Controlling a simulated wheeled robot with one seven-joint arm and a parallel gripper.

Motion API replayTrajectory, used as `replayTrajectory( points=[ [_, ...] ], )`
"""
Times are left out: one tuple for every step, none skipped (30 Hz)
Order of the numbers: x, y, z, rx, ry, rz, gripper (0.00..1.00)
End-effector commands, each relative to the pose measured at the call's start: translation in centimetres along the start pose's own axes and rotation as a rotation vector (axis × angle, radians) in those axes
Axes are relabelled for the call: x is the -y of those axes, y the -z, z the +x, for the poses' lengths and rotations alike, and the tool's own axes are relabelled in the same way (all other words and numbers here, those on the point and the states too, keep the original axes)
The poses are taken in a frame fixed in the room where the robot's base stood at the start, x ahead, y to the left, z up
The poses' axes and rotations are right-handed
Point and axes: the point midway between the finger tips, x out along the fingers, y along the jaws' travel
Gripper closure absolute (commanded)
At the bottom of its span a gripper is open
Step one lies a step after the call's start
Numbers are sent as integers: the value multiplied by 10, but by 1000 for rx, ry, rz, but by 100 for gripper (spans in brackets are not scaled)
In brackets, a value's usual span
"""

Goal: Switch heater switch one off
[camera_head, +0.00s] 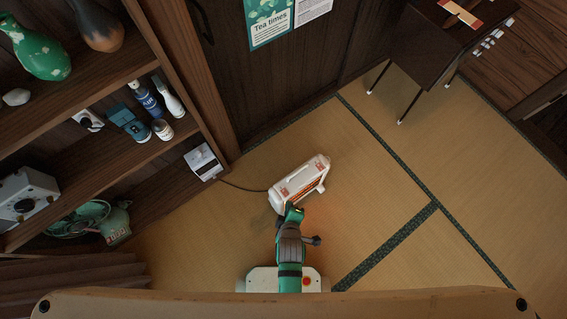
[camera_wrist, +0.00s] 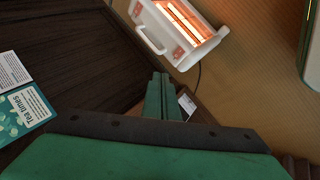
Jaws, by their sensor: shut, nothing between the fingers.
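The white heater (camera_head: 300,183) stands on the tatami in front of my arm, with its bars glowing orange. In the wrist view the heater (camera_wrist: 153,33) is at the top, with a handle along its near side. Small reddish patches (camera_wrist: 178,52) show near its ends; I cannot tell if one is switch one or how it is set. My gripper (camera_wrist: 160,76) is shut and empty, with its green fingers pointing up the picture, just below the heater and apart from it in that view. In the head view my arm's end is by the heater's near side, its fingertips unclear.
Shelves with vases and bottles stand at the left. A dark small table (camera_head: 432,45) stands at the upper right. The tatami (camera_head: 390,215) right of the heater is clear.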

Motion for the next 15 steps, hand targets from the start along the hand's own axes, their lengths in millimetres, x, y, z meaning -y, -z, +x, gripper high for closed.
replayTrajectory(
  points=[
    [-4,1,19,13,41,-84,100],
    [-4,1,29,20,72,-139,100],
    [-5,1,41,27,115,-212,100],
    [-5,1,49,30,147,-266,100],
    [-6,2,57,30,178,-320,100],
    [-8,3,67,27,222,-393,100],
    [-10,4,74,23,255,-446,100],
    [-12,6,80,16,288,-498,100],
    [-15,8,88,5,329,-567,100],
    [-17,10,93,-5,361,-615,100],
    [-20,11,97,-17,389,-661,100],
    [-23,14,101,-34,426,-719,100],
    [-25,15,104,-47,452,-760,100],
    [-27,17,106,-61,475,-796,100],
    [-30,19,109,-78,503,-841,100]
  ],
)
